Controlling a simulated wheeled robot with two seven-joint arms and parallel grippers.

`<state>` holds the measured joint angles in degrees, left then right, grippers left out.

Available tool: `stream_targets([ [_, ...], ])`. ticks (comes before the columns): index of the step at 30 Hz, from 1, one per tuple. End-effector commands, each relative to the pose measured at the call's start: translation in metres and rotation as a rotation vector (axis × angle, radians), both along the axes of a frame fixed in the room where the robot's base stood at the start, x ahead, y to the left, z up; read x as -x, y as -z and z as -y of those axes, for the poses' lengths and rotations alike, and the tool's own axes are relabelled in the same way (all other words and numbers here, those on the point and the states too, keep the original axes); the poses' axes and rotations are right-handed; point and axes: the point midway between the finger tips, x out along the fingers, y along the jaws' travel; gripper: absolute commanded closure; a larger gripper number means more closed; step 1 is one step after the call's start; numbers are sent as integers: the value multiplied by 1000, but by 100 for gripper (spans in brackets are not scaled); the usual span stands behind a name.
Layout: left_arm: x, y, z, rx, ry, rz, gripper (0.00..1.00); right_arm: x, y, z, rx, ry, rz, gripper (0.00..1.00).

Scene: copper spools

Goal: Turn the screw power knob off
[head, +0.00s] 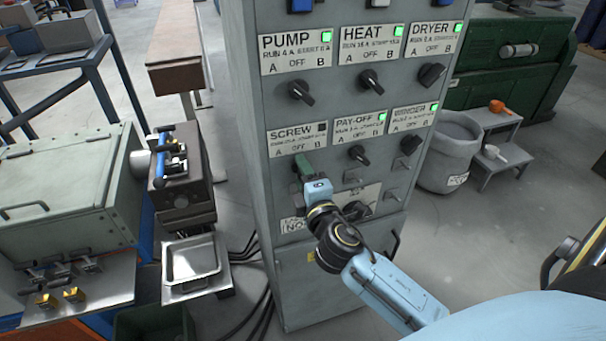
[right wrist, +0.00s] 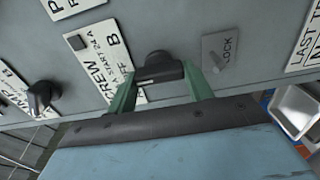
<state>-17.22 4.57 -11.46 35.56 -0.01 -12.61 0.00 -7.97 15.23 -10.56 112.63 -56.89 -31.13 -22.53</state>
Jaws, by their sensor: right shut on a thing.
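The screw power knob (right wrist: 158,68) is a black rotary knob beside the white SCREW label plate (head: 297,139) on the grey control cabinet. The plate also shows in the right wrist view (right wrist: 103,62). Its indicator (head: 322,128) is dark. My right gripper (right wrist: 160,76) has its green fingers on either side of the knob, shut on it. In the head view the right gripper (head: 303,167) and its wrist cover the knob. I cannot tell which mark the knob points to. My left gripper is not in view.
The PUMP knob (head: 300,92), HEAT knob (head: 371,80), DRYER knob (head: 431,75) and PAY-OFF knob (head: 359,155) are close by, with green lights lit on their plates. A small LOCK switch (right wrist: 215,62) is beside the screw knob. A grey bin (head: 448,155) stands right of the cabinet.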

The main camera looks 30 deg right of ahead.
Motion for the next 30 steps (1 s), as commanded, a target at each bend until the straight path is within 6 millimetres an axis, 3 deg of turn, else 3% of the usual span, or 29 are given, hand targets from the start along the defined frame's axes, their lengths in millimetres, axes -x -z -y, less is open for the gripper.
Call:
stream_targets([
  [8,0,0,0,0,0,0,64,0,1,0,0,-1,-1,72],
  [9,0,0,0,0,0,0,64,0,1,0,0,-1,-1,45],
  [13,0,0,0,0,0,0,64,0,1,0,0,0,-1,28],
  [23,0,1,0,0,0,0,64,5,1,-1,-1,-1,-1,27],
  [30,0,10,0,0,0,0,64,45,3,-11,-3,-2,-3,27],
])
